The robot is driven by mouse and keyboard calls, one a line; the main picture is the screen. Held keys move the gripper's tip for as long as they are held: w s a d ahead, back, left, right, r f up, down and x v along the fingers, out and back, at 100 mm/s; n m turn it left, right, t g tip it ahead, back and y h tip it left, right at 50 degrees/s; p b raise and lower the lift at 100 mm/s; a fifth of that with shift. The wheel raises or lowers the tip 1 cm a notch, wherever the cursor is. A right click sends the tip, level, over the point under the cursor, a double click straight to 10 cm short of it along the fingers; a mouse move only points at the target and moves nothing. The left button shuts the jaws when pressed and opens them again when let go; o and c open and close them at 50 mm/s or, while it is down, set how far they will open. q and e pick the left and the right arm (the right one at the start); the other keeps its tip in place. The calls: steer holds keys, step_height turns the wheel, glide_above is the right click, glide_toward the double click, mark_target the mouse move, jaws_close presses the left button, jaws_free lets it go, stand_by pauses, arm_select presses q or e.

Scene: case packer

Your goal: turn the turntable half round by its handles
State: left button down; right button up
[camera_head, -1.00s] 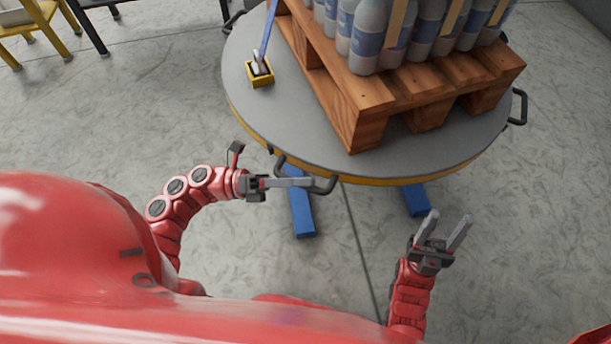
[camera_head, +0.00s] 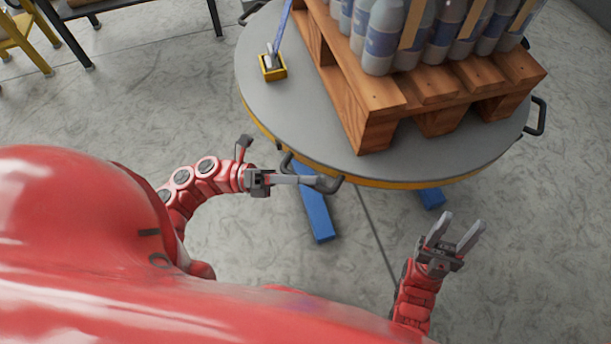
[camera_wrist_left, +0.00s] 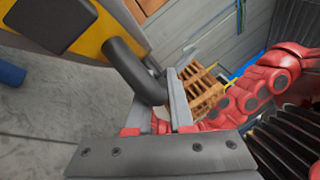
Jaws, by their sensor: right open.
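The turntable (camera_head: 310,140) is a round grey disc with a yellow rim, on blue feet. It bears a wooden pallet (camera_head: 367,107) of bottles. Black handles stick out at its rim: a near one (camera_head: 338,186), a right one (camera_head: 541,117) and one at the far left (camera_head: 250,12). My left gripper (camera_head: 318,182) is at the near handle. In the left wrist view the dark handle bar (camera_wrist_left: 127,68) runs between its fingers, which look closed on it. My right gripper (camera_head: 455,232) is open and empty, in front of the turntable, apart from it.
A small yellow box (camera_head: 272,67) with a blue strip stands on the disc's left part. A yellow stand (camera_head: 25,40) and a dark-legged table (camera_head: 70,40) are at the upper left. A blue foot (camera_head: 316,215) juts out below the disc. The floor at right is clear.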

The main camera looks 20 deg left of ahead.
arm_select(q)
steer(key=shift+s+f, duration=0.15)
steer(key=shift+f, duration=0.05)
steer(key=c, duration=0.9)
jaws_free()
steer(key=shift+o, duration=0.5)
steer(key=shift+r, duration=0.1)
